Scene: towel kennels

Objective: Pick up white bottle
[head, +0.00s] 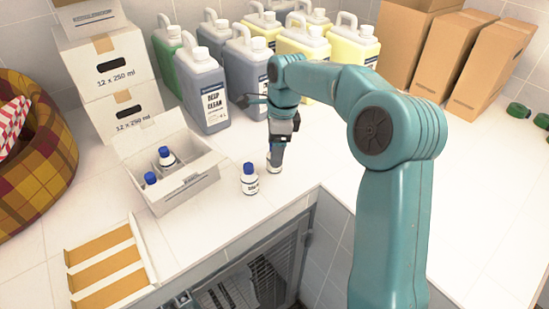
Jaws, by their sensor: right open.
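A small white bottle (250,182) with a blue cap and dark label stands upright on the white counter near its front edge. My right gripper (276,157) points down just right of it and is open. A second white bottle (274,168) stands at the fingertips, mostly hidden by the gripper; I cannot tell whether the fingers touch it. Two more white bottles with blue caps stand in the open white carton (195,187) at left: one at the back (167,157) and one in front (150,180). My left gripper is not in view.
Several large jugs (203,85) stand behind the gripper. White boxes (120,98) are stacked at left, brown boxes (487,75) stand at right. A plaid basket (35,160) and a divided tray (108,264) lie at left. The counter edge drops to a metal cage (255,280).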

